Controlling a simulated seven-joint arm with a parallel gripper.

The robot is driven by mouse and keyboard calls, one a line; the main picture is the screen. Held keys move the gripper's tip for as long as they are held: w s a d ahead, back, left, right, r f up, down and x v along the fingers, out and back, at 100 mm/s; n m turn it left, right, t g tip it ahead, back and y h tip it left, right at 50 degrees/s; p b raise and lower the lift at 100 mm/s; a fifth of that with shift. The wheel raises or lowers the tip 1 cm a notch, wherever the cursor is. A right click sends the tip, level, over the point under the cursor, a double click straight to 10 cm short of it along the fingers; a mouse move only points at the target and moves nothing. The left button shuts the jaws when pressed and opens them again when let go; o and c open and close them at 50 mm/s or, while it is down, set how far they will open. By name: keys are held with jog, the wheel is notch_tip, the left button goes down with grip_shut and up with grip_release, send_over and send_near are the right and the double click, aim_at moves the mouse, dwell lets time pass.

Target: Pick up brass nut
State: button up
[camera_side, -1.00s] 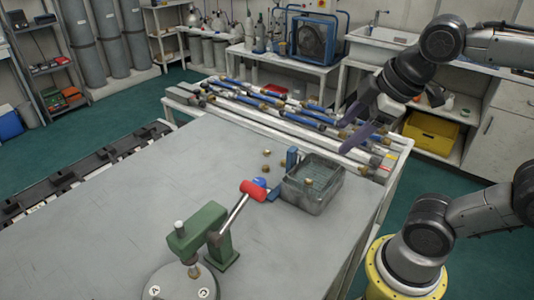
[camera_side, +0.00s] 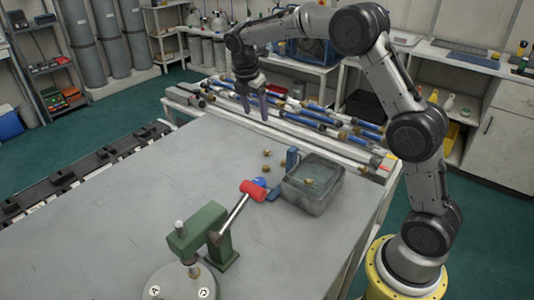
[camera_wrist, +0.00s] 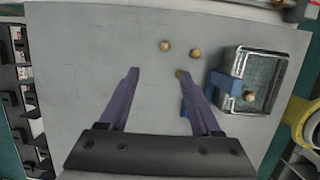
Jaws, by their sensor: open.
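Two small brass nuts lie close together on the grey table, showing in the side view as one nut (camera_side: 267,153) and a nearer one (camera_side: 265,169). In the wrist view I see nuts (camera_wrist: 165,45) and (camera_wrist: 195,53), plus a third (camera_wrist: 180,74) partly covered by my right finger. Another brass nut (camera_side: 308,181) is at the clear-walled tray (camera_side: 318,206), and shows inside it in the wrist view (camera_wrist: 249,96). My gripper (camera_side: 255,108) is open and empty, pointing down, above the table's far part, apart from the nuts. Its purple fingers (camera_wrist: 157,74) are spread in the wrist view.
A green press (camera_side: 203,232) with a red-ended handle (camera_side: 253,190) stands near the front. Blue pieces (camera_side: 291,158) sit beside the tray. A rack of blue and white tubes (camera_side: 310,122) runs along the far edge. The table's left side is clear.

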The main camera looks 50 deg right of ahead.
send_over(267, 151)
jog(key=a, duration=0.2)
jog(key=shift+g, duration=0.3)
notch_tip(267, 151, down, 11)
jog(key=shift+w+a+r, duration=0.1)
jog(key=shift+w+r, duration=0.05)
jog(key=shift+x, duration=2.6)
jog(key=shift+r, duration=0.1)
grip_shut()
